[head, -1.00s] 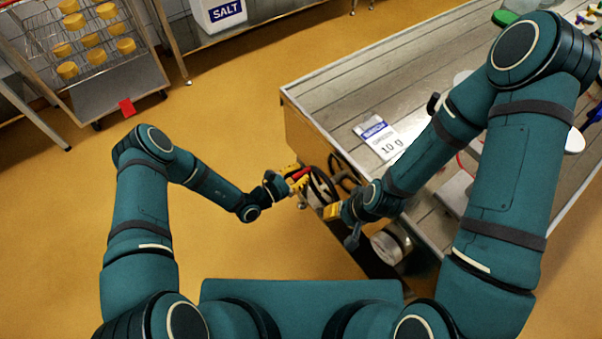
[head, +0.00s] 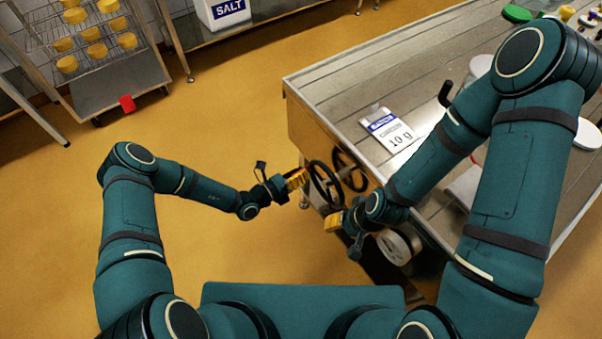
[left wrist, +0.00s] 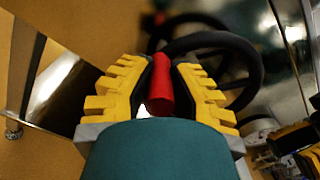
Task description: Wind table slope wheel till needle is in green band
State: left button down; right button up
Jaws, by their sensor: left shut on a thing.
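A black handwheel (head: 318,196) stands at the near end of the table, and its rim shows in the left wrist view (left wrist: 240,46). A red handle (left wrist: 160,93) lies between the yellow fingers of my left gripper (head: 299,178), which is shut on it. In the head view the fingers hide the handle. A second dark wheel (head: 362,172) sits behind and to the right. My right gripper (head: 333,221) is below and right of the front wheel; its fingers are too small and turned to judge. I see no needle or green band.
A rack of yellow cheeses (head: 108,92) stands far left. Yellow floor (head: 220,110) is open around my left arm.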

pick_arm(q)
notch_tip(320, 180, down, 6)
jog(key=s+d+n+b, duration=0.1)
jog(key=n+b, duration=0.3)
jog(key=n, duration=0.6)
jog(key=shift+s+d, duration=0.3)
jog(key=shift+s, duration=0.3)
jog(key=shift+r, duration=0.1)
jog(key=c, duration=0.8)
grip_release()
jog(key=shift+c, duration=0.2)
jog(key=shift+s, duration=0.1)
